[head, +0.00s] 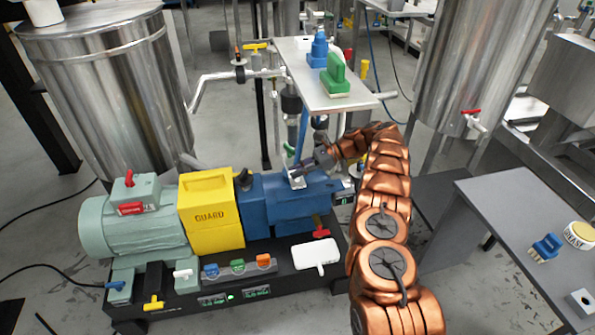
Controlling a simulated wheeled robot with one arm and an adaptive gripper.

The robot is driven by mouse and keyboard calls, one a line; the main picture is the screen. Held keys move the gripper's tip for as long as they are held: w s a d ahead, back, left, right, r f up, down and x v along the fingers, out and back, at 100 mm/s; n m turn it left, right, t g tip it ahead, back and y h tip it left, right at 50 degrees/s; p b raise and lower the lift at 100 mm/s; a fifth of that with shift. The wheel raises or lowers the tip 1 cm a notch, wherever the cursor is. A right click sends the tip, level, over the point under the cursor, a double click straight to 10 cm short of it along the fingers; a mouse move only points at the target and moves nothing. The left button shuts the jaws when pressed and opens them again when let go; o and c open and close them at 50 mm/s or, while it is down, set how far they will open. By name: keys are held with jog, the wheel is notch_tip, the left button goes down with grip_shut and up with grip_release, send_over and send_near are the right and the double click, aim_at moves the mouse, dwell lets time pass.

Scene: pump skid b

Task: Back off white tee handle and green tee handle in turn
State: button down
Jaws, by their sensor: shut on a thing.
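My gripper (298,175) reaches in from the right over the top of the blue pump casing (292,205). Its fingers are shut on a small pale part there. The part is mostly covered by the fingers, so I cannot tell whether it is a tee handle. A white tee-shaped handle (183,273) shows at the skid's front left, apart from my gripper. I cannot make out a green tee handle; it may be hidden behind my arm or fingers.
A yellow guard (211,210) and pale green motor (140,228) stand left of the pump. Blue (115,285), yellow (153,303) and red (321,229) handles are on the skid. A raised shelf (310,75) holds brushes behind. A grey table (510,220) stands right.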

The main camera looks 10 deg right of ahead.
dwell(0.3)
jog(key=c, duration=1.2)
grip_release()
jog(key=shift+r, duration=5)
jog(key=shift+s, duration=0.1)
